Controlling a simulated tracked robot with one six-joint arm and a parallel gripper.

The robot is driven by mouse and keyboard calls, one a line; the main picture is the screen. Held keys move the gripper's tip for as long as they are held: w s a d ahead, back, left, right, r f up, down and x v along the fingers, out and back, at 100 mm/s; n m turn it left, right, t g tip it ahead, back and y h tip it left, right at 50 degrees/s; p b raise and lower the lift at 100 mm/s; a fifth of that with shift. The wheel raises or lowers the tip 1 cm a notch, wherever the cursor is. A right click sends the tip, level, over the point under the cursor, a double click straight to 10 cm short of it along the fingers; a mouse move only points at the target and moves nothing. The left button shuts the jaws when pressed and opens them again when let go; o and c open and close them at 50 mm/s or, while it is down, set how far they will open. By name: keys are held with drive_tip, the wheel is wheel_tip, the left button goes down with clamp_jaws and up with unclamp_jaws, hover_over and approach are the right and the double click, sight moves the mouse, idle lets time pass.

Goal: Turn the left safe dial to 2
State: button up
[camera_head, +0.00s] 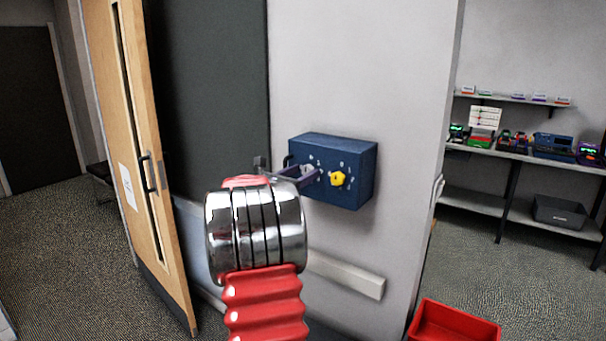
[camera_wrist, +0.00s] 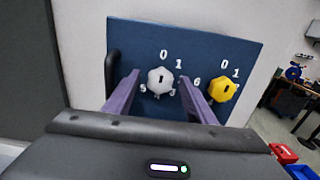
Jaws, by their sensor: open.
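The blue safe (camera_head: 345,155) is mounted on the grey wall, and its front face (camera_wrist: 140,45) fills the upper middle of the wrist view. The left dial (camera_wrist: 161,80) is light grey with a dark slot mark. The right dial (camera_wrist: 222,89) is yellow and also shows in the head view (camera_head: 338,179). White numerals ring both dials; some are hidden behind the fingers. My gripper (camera_wrist: 160,92) is open, with its purple fingers on either side of the grey dial. I cannot tell whether they touch it. In the head view my gripper (camera_head: 297,176) is partly hidden by my arm.
A wooden door (camera_head: 130,150) stands open at left. A white rail (camera_head: 345,276) runs on the wall below the safe. A red bin (camera_head: 455,324) is on the floor at lower right. Shelves (camera_head: 480,202) with devices stand at the right. Carpet is clear between them.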

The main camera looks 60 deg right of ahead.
drive_tip(key=shift+s+d, duration=0.1)
drive_tip(key=shift+d, duration=0.25)
drive_tip(key=shift+c, duration=0.3)
drive_tip(key=c, duration=1)
drive_tip(key=shift+o, duration=0.2)
drive_tip(key=shift+m, duration=0.4)
drive_tip(key=m, duration=0.8)
drive_tip(key=shift+s, duration=0.1)
drive_tip(key=m, duration=0.4)
drive_tip(key=shift+f+m, duration=0.15)
drive_tip(key=shift+m, duration=0.15)
drive_tip(key=m, duration=0.4)
drive_tip(key=shift+s+f, duration=0.1)
drive_tip(key=shift+f, duration=0.05)
drive_tip(key=shift+m, duration=0.3)
